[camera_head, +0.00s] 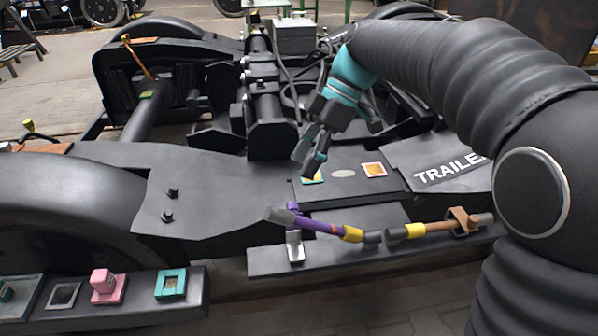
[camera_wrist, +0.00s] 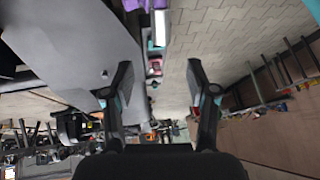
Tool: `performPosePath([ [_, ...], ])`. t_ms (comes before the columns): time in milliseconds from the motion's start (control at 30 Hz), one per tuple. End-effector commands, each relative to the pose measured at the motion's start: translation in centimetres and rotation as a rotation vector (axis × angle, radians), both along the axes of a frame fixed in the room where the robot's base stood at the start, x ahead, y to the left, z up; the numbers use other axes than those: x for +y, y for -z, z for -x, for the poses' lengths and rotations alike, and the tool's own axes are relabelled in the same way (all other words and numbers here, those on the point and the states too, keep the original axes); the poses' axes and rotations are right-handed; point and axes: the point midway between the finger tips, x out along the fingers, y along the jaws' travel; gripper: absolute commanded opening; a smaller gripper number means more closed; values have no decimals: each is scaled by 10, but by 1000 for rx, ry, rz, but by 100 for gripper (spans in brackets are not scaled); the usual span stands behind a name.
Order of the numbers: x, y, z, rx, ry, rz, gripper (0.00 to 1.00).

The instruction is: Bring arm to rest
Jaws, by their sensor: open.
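My gripper (camera_head: 314,150) is above the dark bogie plate in the head view, with its fingers pointing down and left near a small teal-framed square marker (camera_head: 312,178). In the wrist view my gripper (camera_wrist: 160,88) shows two dark fingers spread wide with nothing between them. My arm reaches in from the right, black and ribbed with a teal wrist section. Whether the fingertips touch the plate cannot be told.
The bogie frame (camera_head: 215,190) fills the middle. A front-left shelf (camera_head: 135,295) holds a pink block (camera_head: 107,287) and a teal frame (camera_head: 171,284). Paved floor is open in the wrist view.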

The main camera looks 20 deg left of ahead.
Motion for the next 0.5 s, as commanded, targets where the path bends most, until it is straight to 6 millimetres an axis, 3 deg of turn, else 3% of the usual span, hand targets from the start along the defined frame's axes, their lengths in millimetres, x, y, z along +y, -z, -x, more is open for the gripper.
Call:
performPosePath([
  [500, 0, -2, -3, 22, 71, 29, 58],
])
